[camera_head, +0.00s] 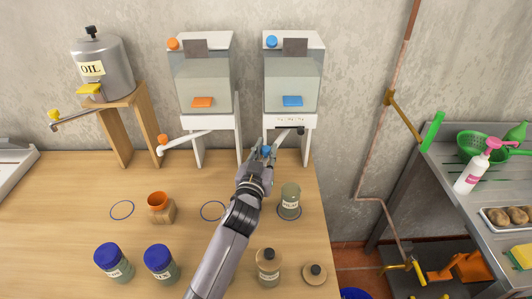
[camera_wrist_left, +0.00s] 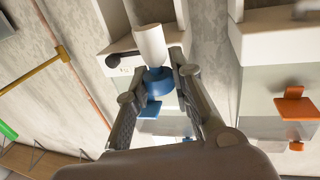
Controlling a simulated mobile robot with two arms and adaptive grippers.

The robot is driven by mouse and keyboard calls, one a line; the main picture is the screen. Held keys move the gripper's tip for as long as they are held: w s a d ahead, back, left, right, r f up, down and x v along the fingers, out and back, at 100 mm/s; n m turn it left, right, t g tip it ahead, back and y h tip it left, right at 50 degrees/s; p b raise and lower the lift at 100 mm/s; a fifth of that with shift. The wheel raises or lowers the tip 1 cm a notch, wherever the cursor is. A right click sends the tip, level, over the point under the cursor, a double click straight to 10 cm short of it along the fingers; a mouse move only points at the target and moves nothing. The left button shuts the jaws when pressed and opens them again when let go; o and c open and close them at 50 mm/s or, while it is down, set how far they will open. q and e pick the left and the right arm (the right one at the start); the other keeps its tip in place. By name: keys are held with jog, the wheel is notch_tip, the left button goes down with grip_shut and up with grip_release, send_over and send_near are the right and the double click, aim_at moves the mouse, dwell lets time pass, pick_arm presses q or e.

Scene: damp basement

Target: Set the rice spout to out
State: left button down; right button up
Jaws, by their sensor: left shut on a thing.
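Two white-framed dispensers with clear bins stand against the wall. The right one (camera_head: 290,85) has a blue slide tab (camera_head: 292,101) and a small label that I cannot read. Its white spout shows in the left wrist view (camera_wrist_left: 151,42) with a blue end (camera_wrist_left: 158,80). My left gripper (camera_head: 263,152) is at this spout, its fingers on both sides of the blue end and shut on it. My arm hides part of the spout in the head view. The left dispenser (camera_head: 203,85) has an orange tab and a white spout (camera_head: 187,139) with an orange end, pointing left. My right gripper is not in view.
A grey-green jar (camera_head: 290,197) stands right of my arm. An orange-topped wooden container (camera_head: 160,205), two blue-lidded jars and a wooden-lidded jar (camera_head: 268,265) are on the table. An oil tank (camera_head: 102,65) stands at left. A metal shelf (camera_head: 480,180) is at right.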

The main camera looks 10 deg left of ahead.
pick_arm(q)
jog(key=shift+w+a+r, duration=0.1)
jog(key=shift+a, duration=0.1)
jog(key=c, duration=1.4)
grip_release()
jog(key=s, duration=1.2)
jog(key=shift+a, duration=0.3)
